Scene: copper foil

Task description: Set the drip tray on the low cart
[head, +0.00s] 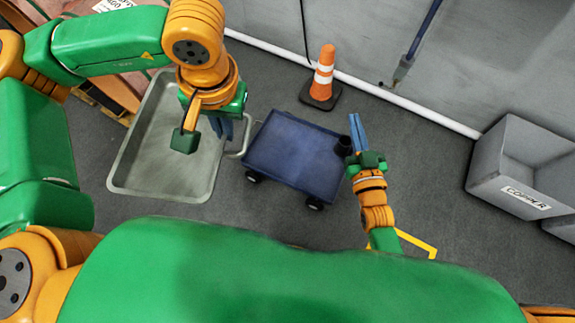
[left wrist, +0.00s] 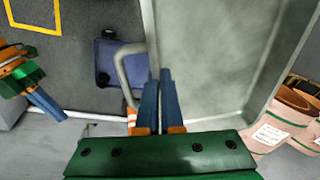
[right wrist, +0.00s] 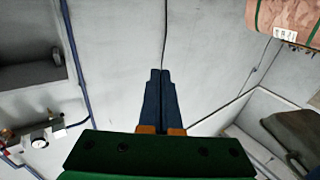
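The drip tray (head: 140,150) is a large, shallow grey metal pan at the left of the head view, with a loop handle on its right side. It also fills much of the left wrist view (left wrist: 215,60). My left gripper (head: 228,130) is at the tray's right rim beside the handle, its fingers closed on the rim. The low cart (head: 295,155) is a dark blue platform on small wheels, just right of the tray; the handle reaches its left edge. My right gripper (head: 357,130) is shut and empty by the cart's right side.
A dark round object (head: 342,146) shows at the cart's right edge. An orange and white cone (head: 324,75) stands behind the cart. A grey bin labelled COPPER (head: 510,170) is at the right. Copper rolls (left wrist: 280,115) lie beyond the tray. Floor right of the cart is clear.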

